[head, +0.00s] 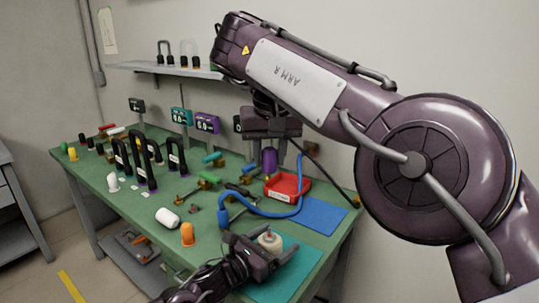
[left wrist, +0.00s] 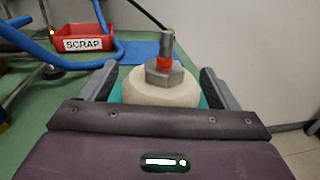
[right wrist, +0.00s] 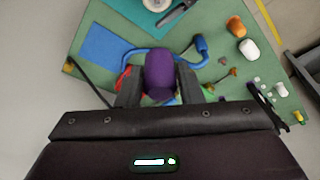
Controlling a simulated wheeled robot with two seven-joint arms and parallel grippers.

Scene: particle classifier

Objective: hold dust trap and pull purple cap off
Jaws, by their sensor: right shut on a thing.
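The dust trap (head: 270,242) is a cream round body with a grey hex fitting, a red ring and a bare metal stem on top. It stands upright over the teal mat. In the left wrist view the dust trap (left wrist: 160,92) sits between the fingers of my left gripper (left wrist: 158,85), with teal showing at its sides, so the jaws look open around it. My right gripper (right wrist: 168,92) is shut on the purple cap (right wrist: 159,74). The purple cap (head: 270,159) hangs below the right gripper (head: 269,150) in the head view, apart from the dust trap.
A red SCRAP tray (head: 287,188) sits behind the dust trap, with a blue hose (head: 262,213) beside it and a blue mat (head: 322,214) to the right. An orange cap (head: 187,234), a white cap (head: 167,217) and black U-shaped parts (head: 145,160) stand to the left.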

